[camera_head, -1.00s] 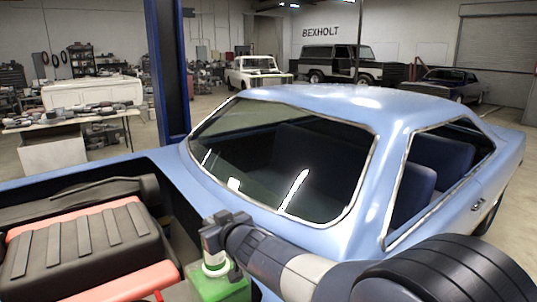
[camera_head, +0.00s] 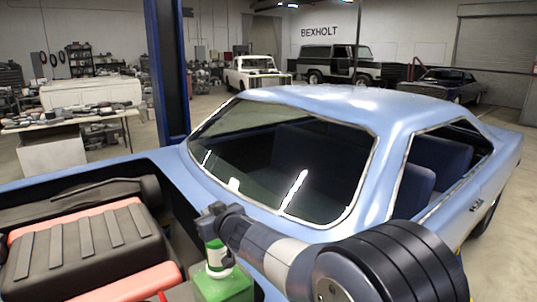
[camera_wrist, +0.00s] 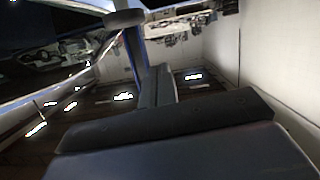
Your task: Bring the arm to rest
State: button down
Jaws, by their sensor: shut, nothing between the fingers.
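My arm comes in from the lower right of the head view, in front of the blue car (camera_head: 350,110). Its dark outer end (camera_head: 215,217) is over the engine bay edge, just above and partly in front of a green-and-white bottle-like object. I cannot tell from this view whether they touch. In the wrist view my gripper (camera_wrist: 158,85) shows as dark, blocky parts, with the fingers together and nothing seen between them.
The green-and-white object (camera_head: 214,253) stands on a green block (camera_head: 222,286). A black engine cover with red trim (camera_head: 85,245) fills the lower left. The windshield (camera_head: 290,165) is close behind the arm. A blue post (camera_head: 168,70) stands beyond the car.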

jog(key=s+d+f+b, duration=0.1)
jog(key=s+d+b, duration=0.2)
jog(key=s+d, duration=0.45)
jog(key=w+a+p, duration=0.2)
jog(key=w+a, duration=0.4)
jog(key=w, duration=0.1)
jog(key=shift+w+a+r+t, duration=0.25)
jog(key=shift+w+t, duration=0.05)
